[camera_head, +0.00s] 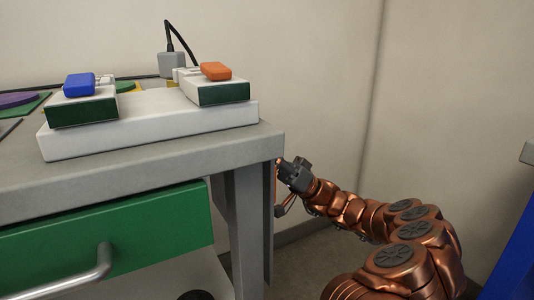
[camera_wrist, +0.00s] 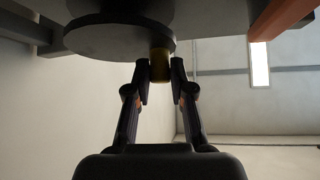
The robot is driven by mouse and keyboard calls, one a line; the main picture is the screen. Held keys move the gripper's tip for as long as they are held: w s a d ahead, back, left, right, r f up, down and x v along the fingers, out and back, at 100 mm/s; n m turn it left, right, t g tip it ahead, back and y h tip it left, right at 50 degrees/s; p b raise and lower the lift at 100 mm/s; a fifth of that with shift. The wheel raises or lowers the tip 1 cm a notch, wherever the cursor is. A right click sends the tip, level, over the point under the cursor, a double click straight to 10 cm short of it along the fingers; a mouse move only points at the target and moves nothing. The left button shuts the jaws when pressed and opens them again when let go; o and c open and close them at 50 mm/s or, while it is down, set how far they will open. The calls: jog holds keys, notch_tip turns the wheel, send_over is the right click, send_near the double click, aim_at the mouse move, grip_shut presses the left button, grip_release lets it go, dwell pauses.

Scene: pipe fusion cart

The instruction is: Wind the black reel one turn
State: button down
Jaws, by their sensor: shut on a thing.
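The black reel (camera_wrist: 115,40) shows in the wrist view as a dark round disc seen from below at the top left. A brass-coloured crank handle (camera_wrist: 160,64) hangs down from the disc's rim. My gripper (camera_wrist: 161,78) has one finger on each side of the handle and is shut on it. In the head view my gripper (camera_head: 290,174) is at the right side of the grey cart (camera_head: 140,172), just below its top. The reel cannot be made out in the head view; the cart hides that side.
A white fusion unit (camera_head: 150,122) with a blue block (camera_head: 79,84) and an orange block (camera_head: 215,71) stands on the cart top. A green drawer (camera_head: 110,234) with a metal handle is below. The wall is close behind; a blue object (camera_head: 515,255) stands at far right.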

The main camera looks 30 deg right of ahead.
dwell(0.3)
jog(key=c, duration=1)
grip_release()
jog(key=shift+r, duration=0.1)
notch_tip(320, 180, up, 10)
jog(key=shift+f, duration=0.1)
